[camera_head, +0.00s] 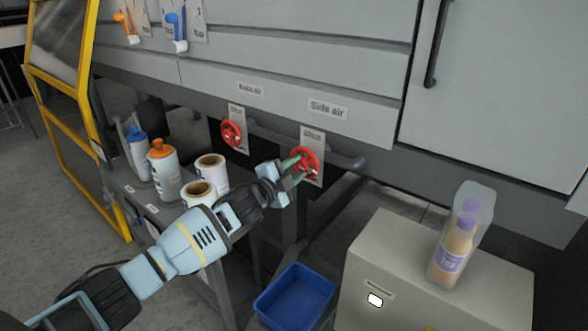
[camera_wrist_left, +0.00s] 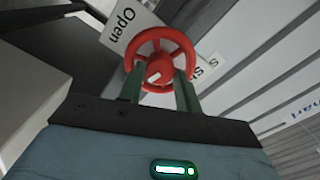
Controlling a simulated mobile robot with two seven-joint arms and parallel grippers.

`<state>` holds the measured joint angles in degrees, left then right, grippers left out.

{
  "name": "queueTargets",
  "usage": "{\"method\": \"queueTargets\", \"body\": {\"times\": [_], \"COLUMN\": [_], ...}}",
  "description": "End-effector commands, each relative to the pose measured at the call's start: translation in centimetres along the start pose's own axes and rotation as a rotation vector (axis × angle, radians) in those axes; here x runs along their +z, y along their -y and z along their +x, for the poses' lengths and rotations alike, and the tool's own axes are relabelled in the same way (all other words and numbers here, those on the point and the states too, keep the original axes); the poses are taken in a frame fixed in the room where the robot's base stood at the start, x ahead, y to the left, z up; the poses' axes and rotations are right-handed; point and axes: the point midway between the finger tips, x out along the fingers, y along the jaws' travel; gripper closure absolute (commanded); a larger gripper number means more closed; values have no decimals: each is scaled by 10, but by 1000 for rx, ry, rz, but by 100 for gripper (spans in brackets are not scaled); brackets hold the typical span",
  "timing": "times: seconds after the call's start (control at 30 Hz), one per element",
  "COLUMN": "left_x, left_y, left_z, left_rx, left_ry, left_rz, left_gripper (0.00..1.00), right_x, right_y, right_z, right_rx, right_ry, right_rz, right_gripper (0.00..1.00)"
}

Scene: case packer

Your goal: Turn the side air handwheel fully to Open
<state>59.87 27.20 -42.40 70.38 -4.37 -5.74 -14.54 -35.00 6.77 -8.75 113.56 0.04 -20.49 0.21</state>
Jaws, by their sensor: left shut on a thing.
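The red side air handwheel (camera_head: 305,160) sits on a pipe below the "Side air" label (camera_head: 327,110), in front of a white plate lettered "Shut" at its upper end. My left gripper (camera_head: 294,171) reaches it from the lower left, its green fingers at the wheel. In the left wrist view, the handwheel (camera_wrist_left: 160,62) is ahead, with the left gripper's green fingers (camera_wrist_left: 160,92) on its lower rim, one on each side of the hub. The left gripper is shut on the wheel. The plate's "Open" lettering (camera_wrist_left: 122,24) shows beside it. My right gripper is not in view.
The similar base air handwheel (camera_head: 232,133) is to the left. Bottles and rolls (camera_head: 162,168) stand on a side shelf.

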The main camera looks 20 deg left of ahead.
Motion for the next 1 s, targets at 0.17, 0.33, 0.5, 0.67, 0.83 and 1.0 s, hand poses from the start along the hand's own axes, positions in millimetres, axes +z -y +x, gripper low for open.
{"method": "queueTargets", "body": {"times": [0.17, 0.33, 0.5, 0.67, 0.83, 1.0], "left_x": [0, 0, 0, 0, 0, 0], "left_y": [1, 1, 0, 0, 0, 0], "left_z": [0, 0, 0, 0, 0, 0], "left_rx": [-1, 0, 0, 1, 1, 0], "left_ry": [1, 0, 0, 1, 1, 1], "left_rz": [169, 329, 490, 643, 804, 961], "left_gripper": [89, 89, 89, 89, 89, 89], "right_x": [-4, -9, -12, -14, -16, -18], "right_y": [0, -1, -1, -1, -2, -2], "right_z": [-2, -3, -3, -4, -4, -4], "right_rx": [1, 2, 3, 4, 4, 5], "right_ry": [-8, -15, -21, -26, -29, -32], "right_rz": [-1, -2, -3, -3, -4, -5], "right_gripper": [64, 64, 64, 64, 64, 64]}}
